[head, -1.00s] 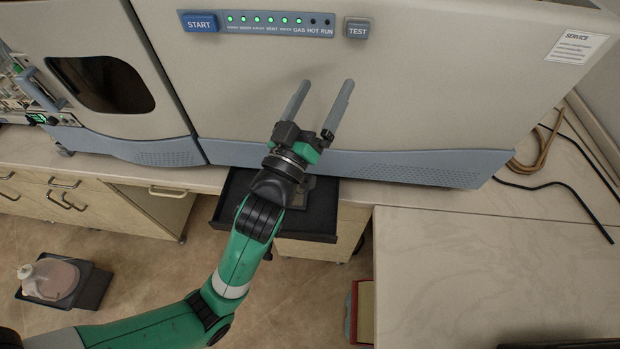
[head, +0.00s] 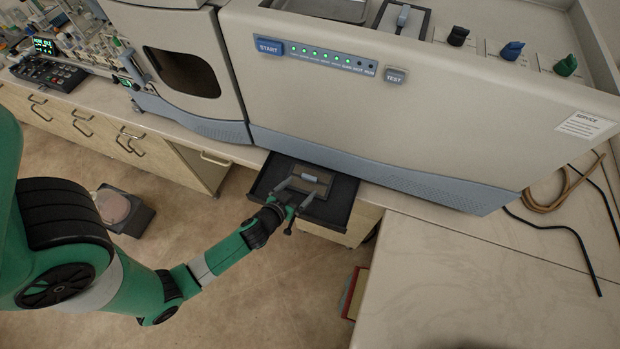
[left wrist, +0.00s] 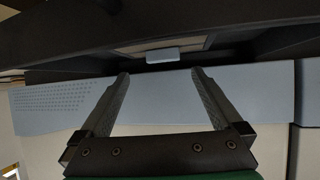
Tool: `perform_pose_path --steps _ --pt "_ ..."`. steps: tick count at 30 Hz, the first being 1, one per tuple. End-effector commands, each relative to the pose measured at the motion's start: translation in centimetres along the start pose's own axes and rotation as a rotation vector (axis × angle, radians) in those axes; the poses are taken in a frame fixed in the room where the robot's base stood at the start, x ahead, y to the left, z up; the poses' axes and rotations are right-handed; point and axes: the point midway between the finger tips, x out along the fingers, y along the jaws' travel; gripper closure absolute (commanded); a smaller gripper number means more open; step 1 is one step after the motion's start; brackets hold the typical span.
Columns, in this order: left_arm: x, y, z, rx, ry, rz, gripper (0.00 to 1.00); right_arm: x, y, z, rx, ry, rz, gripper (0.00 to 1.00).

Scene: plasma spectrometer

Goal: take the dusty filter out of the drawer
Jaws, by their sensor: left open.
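The open black drawer (head: 345,207) sticks out below the blue-grey base of the spectrometer. The dusty filter, a flat brown-grey panel (head: 322,174) with a small light-blue tab, lies in it. The left wrist view shows the tab (left wrist: 162,55) and part of the filter's edge at the top, beyond the fingertips. My left gripper (head: 302,186) is open and empty at the near side of the filter, with its fingers either side of the tab's line. I cannot tell its height above the filter. My right gripper is not in view.
The spectrometer's front (head: 440,130) rises right behind the drawer. A pale worktop (head: 470,290) lies to the right, with cables behind. A dark tray (head: 135,215) holding a pinkish object stands on the floor at left. Floor in front of the drawer is mostly clear.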

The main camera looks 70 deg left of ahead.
Motion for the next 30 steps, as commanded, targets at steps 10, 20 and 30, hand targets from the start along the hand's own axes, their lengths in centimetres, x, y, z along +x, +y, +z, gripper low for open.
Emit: perform_pose_path --steps 10,20,30 --pt "2.3 -0.2 -0.2 0.000 0.001 -0.001 0.00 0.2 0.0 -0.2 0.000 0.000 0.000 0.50" --pt "6.6 -0.5 -0.2 0.000 0.001 0.000 0.00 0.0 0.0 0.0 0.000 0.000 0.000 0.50" --pt "6.6 -0.5 -0.2 0.001 0.000 0.001 0.27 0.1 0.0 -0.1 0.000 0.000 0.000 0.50"
